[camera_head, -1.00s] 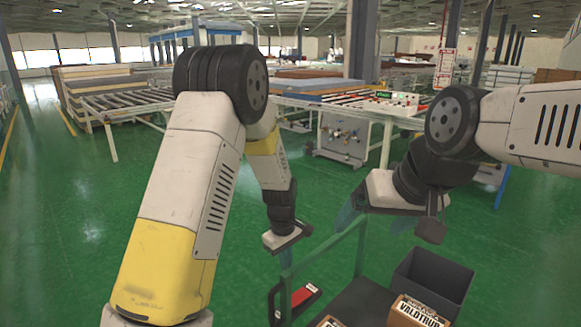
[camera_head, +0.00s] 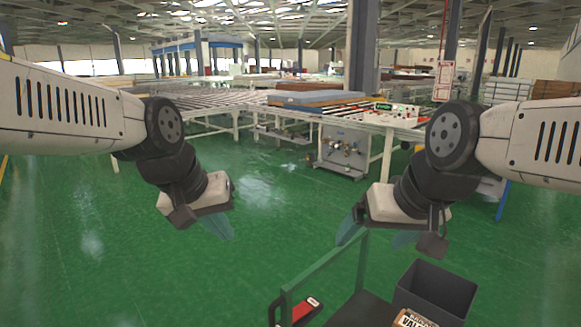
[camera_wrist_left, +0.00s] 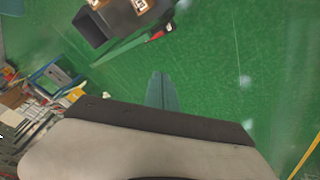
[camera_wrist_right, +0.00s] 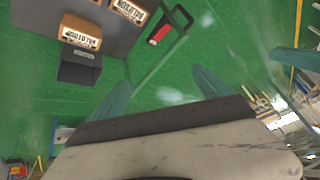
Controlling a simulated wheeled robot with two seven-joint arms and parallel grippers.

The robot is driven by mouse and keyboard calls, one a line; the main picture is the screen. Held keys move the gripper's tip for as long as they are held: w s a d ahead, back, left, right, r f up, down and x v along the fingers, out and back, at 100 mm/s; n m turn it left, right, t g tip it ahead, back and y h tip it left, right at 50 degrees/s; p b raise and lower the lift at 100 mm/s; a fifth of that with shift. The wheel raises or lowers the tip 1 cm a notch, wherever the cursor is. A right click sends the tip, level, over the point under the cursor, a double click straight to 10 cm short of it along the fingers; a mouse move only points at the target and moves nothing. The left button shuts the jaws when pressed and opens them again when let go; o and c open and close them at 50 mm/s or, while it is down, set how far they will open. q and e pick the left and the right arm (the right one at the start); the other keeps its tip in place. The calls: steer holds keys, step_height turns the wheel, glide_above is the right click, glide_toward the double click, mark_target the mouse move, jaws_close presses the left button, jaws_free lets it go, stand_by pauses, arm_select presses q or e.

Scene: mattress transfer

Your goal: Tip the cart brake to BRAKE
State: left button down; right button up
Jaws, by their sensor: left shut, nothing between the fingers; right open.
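The cart's brake, a red part in a black frame (camera_head: 304,311), is low at the left end of the cart. It also shows in the right wrist view (camera_wrist_right: 160,34) and the left wrist view (camera_wrist_left: 157,35). Its setting cannot be read. The cart has a green handle frame (camera_head: 325,262) and a dark deck (camera_head: 352,312). My left gripper (camera_head: 222,228) is shut and empty, in the air up and left of the brake, apart from it. My right gripper (camera_head: 376,236) is open and empty above the handle frame.
A dark open bin (camera_head: 436,290) and a labelled brown box (camera_head: 413,318) are on the cart. A roller conveyor (camera_head: 240,108) with blue-topped mattresses (camera_head: 315,99) stands behind, with a control panel (camera_head: 397,108) at its right. Green floor (camera_head: 110,240) at the left is clear.

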arm_select(q)
steer(key=shift+m+t, duration=0.5)
steer(key=shift+m, duration=0.2)
steer(key=s, duration=0.1)
steer(key=s+a+r, duration=0.1)
steer(key=s, duration=0.2)
steer(key=shift+s+a+r, duration=0.15)
steer(key=shift+s+a, duration=0.1)
